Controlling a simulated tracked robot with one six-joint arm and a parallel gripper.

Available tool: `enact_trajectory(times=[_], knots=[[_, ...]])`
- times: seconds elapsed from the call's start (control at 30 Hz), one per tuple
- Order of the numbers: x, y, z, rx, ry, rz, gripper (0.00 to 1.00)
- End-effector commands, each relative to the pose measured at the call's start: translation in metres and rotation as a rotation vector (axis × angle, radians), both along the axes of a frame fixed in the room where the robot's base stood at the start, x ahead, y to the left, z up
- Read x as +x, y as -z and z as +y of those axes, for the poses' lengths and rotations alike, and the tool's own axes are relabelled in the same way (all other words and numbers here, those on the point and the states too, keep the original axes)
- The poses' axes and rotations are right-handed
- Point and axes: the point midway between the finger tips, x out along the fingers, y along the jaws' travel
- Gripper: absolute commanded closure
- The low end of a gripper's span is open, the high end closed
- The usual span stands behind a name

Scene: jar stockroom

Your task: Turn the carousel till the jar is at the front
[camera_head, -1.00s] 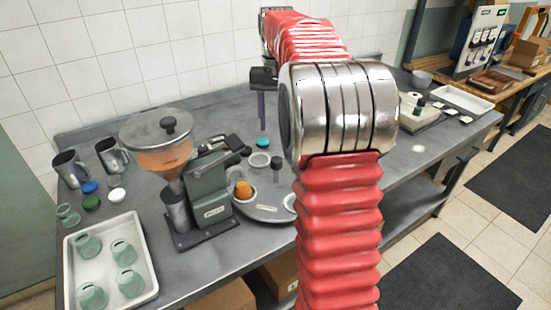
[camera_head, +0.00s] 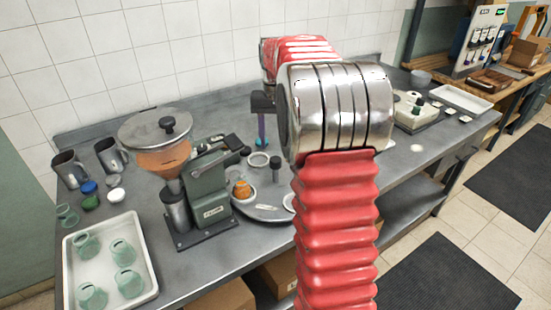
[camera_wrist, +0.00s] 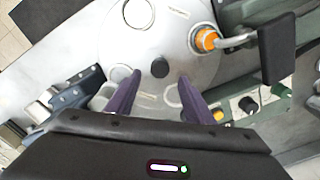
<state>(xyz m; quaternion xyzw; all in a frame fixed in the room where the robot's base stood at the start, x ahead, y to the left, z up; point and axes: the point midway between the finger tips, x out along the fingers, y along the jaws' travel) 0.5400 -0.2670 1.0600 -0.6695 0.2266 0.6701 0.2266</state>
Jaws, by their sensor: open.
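The carousel (camera_head: 265,213) is a grey round disc on the bench, with pale ring seats near its rim; it also shows in the wrist view (camera_wrist: 187,66). An orange jar (camera_head: 243,190) stands on its left side in the head view, beside the grinder. In the wrist view the jar (camera_wrist: 207,40) is at the upper right of the disc. A dark upright knob (camera_head: 275,163) shows between my fingertips in the wrist view (camera_wrist: 160,67). My gripper (camera_wrist: 160,75) is open, its purple fingers apart and empty. In the head view my gripper (camera_head: 261,140) is partly hidden by my arm.
A green-grey grinder (camera_head: 208,190) with a hopper (camera_head: 163,145) stands close left of the carousel. A white tray (camera_head: 150,272) of green jars is at the far left. A switch box (camera_head: 418,115) is at the right. My arm hides the carousel's right side.

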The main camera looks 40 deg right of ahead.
Motion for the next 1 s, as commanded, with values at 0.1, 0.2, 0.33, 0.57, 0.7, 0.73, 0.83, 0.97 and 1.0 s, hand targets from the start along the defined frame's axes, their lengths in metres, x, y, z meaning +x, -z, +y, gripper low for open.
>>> enact_trajectory(times=[0.1, 0.2, 0.33, 0.57, 0.7, 0.73, 0.83, 0.97, 1.0], knots=[[-0.001, 0.019, 0.0, 0.001, 0.0, 0.002, 0.52], [-0.001, 0.035, 0.0, 0.001, 0.0, 0.002, 0.52], [-0.001, 0.053, 0.0, 0.001, 0.0, 0.003, 0.52], [0.0, 0.07, 0.0, 0.0, 0.001, 0.0, 0.52], [0.0, 0.071, 0.0, -0.001, 0.001, -0.001, 0.52], [0.0, 0.071, 0.0, -0.001, 0.001, -0.001, 0.52], [0.0, 0.071, -0.001, -0.001, 0.001, -0.001, 0.52], [0.0, 0.071, -0.001, -0.001, 0.001, -0.001, 0.6], [0.0, 0.071, -0.001, -0.001, 0.001, -0.001, 0.63]])
